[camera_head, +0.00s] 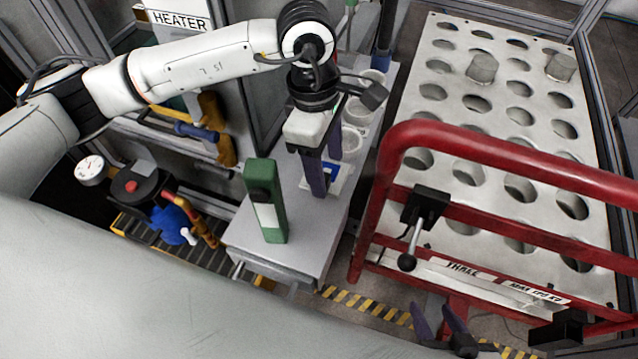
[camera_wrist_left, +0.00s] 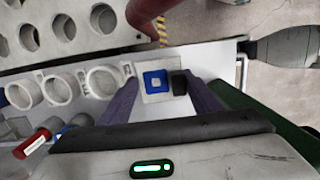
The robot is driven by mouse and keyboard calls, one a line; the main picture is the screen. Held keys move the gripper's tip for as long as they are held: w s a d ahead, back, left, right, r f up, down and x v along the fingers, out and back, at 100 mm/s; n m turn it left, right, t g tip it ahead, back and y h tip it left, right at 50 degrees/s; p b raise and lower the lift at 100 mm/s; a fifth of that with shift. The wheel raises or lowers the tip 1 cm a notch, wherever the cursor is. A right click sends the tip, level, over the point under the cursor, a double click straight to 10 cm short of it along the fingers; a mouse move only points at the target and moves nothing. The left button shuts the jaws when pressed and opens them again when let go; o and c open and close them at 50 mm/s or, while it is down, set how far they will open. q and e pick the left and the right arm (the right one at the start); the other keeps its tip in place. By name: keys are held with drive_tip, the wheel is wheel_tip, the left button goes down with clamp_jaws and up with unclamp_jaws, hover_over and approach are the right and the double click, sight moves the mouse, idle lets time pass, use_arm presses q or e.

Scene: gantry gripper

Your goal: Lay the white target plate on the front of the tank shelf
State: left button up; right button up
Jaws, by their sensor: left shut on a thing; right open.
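The white target plate (camera_head: 346,172), with a blue square on it, is at my left gripper (camera_head: 327,180) over the grey tank shelf (camera_head: 308,236). In the left wrist view the plate (camera_wrist_left: 146,97) lies between the two purple fingertips (camera_wrist_left: 161,84), with a black block (camera_wrist_left: 180,83) at its right side. The left gripper is shut on the plate. I cannot tell whether the plate touches the shelf. In the head view a finger hides part of it. My right gripper (camera_head: 432,312) is open and empty at the bottom, below the red frame.
A green block with a white label (camera_head: 265,202) stands on the shelf's front part, left of the gripper. White ring holders (camera_head: 352,142) line the shelf behind. A red tubular frame (camera_head: 500,153) and a perforated metal table (camera_head: 440,90) with two metal cylinders are at right.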

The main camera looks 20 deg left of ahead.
use_arm(q)
drive_tip(key=shift+f+b, duration=0.35)
drive_tip(key=shift+f, duration=2.3)
drive_tip(key=o, duration=1.1)
drive_tip(key=shift+c, duration=0.2)
drive_tip(key=r, duration=0.4)
drive_tip(key=a+r+p, duration=0.1)
drive_tip(key=r, duration=0.7)
drive_tip(key=shift+a+r+p, duration=0.1)
drive_tip(key=shift+a+p, duration=0.15)
drive_tip(key=shift+p, duration=0.05)
